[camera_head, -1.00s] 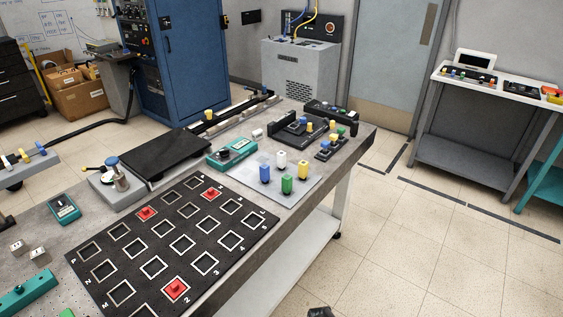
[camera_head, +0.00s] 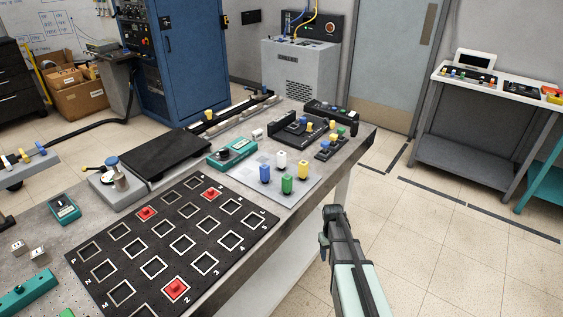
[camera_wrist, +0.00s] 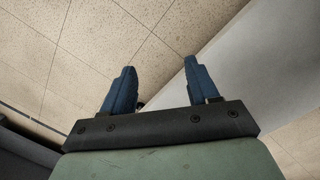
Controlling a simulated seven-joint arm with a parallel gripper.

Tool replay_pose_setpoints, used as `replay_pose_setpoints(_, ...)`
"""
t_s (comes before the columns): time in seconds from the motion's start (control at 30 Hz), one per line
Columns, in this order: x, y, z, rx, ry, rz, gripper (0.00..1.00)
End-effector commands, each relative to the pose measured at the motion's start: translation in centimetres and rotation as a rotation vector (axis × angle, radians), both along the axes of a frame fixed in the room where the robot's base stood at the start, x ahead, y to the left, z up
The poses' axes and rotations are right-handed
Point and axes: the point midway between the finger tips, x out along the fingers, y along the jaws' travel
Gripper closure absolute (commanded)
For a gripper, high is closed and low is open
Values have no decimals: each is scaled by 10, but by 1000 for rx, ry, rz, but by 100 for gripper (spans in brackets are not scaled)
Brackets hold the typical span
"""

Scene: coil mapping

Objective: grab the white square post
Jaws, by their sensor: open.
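The white square post (camera_head: 281,159) stands upright on a pale grey plate (camera_head: 262,194) on the table, in the head view. A blue post (camera_head: 265,174), a green post (camera_head: 287,184) and a yellow post (camera_head: 303,169) stand close around it. My gripper (camera_head: 327,218) is beyond the table's right edge, to the lower right of the posts and apart from them. In the wrist view, its two blue fingers (camera_wrist: 157,85) are spread and empty, with floor behind them. The white post is not in the wrist view.
A black board (camera_head: 170,246) with square frames and several red blocks lies to the left of the posts. A teal meter (camera_head: 232,151) and black fixtures (camera_head: 301,129) stand behind them. The table edge lies between my gripper and the plate. Floor at right is clear.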

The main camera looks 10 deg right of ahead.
Motion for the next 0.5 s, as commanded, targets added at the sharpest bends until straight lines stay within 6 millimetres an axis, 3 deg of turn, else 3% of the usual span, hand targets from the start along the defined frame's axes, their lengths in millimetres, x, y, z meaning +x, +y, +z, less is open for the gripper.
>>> replay_pose_setpoints(0.03,21,-9,15,-7,-24,2,40)
replay_pose_setpoints(0.1,41,-21,35,-16,-51,6,40)
replay_pose_setpoints(0.27,85,-48,85,-39,-112,15,40)
replay_pose_setpoints(0.5,143,-86,171,-77,-199,34,40)
